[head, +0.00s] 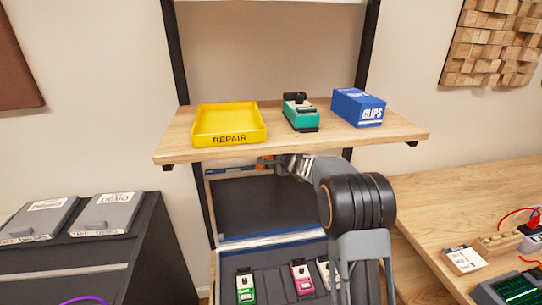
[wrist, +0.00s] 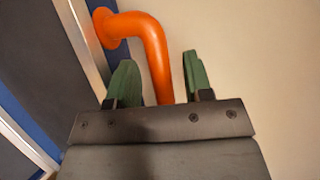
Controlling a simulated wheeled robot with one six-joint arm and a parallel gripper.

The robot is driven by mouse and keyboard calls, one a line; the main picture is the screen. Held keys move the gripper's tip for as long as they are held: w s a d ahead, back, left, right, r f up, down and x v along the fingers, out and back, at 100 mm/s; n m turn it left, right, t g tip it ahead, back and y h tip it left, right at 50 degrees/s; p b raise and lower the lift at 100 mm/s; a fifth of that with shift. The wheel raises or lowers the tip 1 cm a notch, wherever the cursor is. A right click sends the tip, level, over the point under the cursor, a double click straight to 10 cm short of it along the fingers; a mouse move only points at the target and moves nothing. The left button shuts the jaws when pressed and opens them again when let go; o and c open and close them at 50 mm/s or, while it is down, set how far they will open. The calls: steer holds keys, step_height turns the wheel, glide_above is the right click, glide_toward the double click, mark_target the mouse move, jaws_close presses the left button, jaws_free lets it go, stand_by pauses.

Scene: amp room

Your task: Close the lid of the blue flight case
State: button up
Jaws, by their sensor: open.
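The blue flight case (head: 272,241) stands below the shelf with its lid (head: 262,208) raised upright at the back. The lid has a dark inner panel with blue and silver edging. An orange bent handle (wrist: 155,50) sticks out from the lid's edge, which shows at the left of the wrist view. My gripper (wrist: 157,75) is open, with its two green fingers on either side of the handle in the picture. I cannot tell if they touch it. In the head view, my gripper (head: 277,161) is at the lid's top, just under the shelf's front edge.
A wooden shelf (head: 290,140) hangs close above, holding a yellow REPAIR tray (head: 232,140), a teal pedal (head: 300,115) and a blue CLIPS box (head: 358,108). Green (head: 245,288) and pink (head: 302,279) pedals sit in the case. A wooden bench (head: 470,205) stands right, a dark cabinet (head: 130,240) left.

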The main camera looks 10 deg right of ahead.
steer(key=shift+w+a+f, duration=0.2)
steer(key=shift+w+a, duration=0.05)
steer(key=shift+w, duration=0.25)
jaws_close()
stand_by(0.3)
